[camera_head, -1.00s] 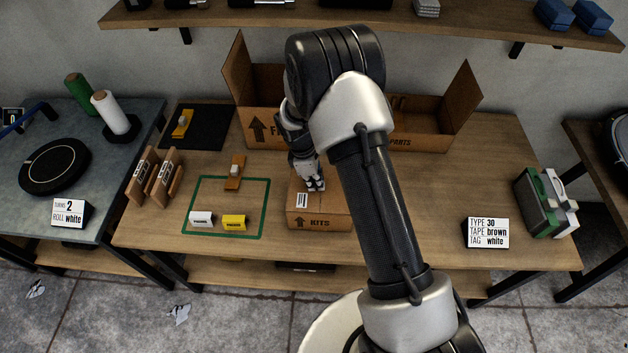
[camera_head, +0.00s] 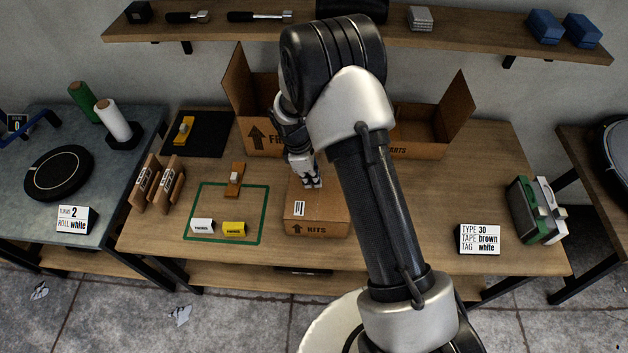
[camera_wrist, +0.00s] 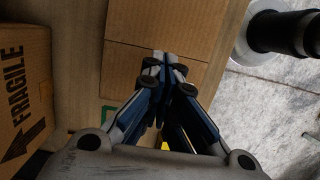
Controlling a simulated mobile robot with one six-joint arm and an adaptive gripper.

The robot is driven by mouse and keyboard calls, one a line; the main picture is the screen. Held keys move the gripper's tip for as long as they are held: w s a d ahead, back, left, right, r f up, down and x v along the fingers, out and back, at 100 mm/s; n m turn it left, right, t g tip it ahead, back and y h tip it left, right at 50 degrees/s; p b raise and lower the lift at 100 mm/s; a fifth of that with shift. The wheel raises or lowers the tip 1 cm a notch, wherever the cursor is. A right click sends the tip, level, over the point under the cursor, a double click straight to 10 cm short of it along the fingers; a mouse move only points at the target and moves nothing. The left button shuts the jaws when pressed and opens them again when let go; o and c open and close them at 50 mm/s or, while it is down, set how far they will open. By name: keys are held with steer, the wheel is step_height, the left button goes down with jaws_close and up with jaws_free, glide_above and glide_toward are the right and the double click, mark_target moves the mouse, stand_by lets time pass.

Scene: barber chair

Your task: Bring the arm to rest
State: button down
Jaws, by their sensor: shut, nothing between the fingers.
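My gripper (camera_head: 312,183) is shut with nothing between its fingers. It is over the top of the small cardboard box marked KITS (camera_head: 318,217), near that box's back part. In the wrist view my gripper (camera_wrist: 168,62) points at the plain brown top of the same box (camera_wrist: 150,30). I cannot tell whether the fingertips touch the cardboard. My arm stretches from the lower right up over the table, bent at a dark joint, and hides part of the table and of the open box behind.
An open FRAGILE box (camera_head: 262,132) stands behind my gripper and shows in the wrist view (camera_wrist: 22,90). White (camera_head: 203,226) and yellow (camera_head: 234,229) blocks lie in a green outline. A shelf (camera_head: 230,32) runs above. A sign (camera_head: 480,239) stands right; the table around it is fairly clear.

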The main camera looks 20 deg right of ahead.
step_height(320, 180, up, 9)
steer(key=p, duration=0.1)
steer(key=shift+r, duration=0.1)
steer(key=s+d+r+m+t+y+b, duration=0.1)
steer(key=s+r+m, duration=0.3)
steer(key=r, duration=0.5)
steer(key=s+r+m+t+b, duration=0.1)
steer(key=s+r+m, duration=0.2)
steer(key=s+r, duration=0.4)
steer(key=s+r+m+t+b, duration=0.1)
steer(key=s+r+m, duration=0.1)
steer(key=s, duration=0.6)
steer(key=s+r+m+t+y+b, duration=0.1)
steer(key=s+r+m+t, duration=0.1)
steer(key=s+m, duration=0.3)
steer(key=s, duration=0.4)
steer(key=shift+a, duration=0.15)
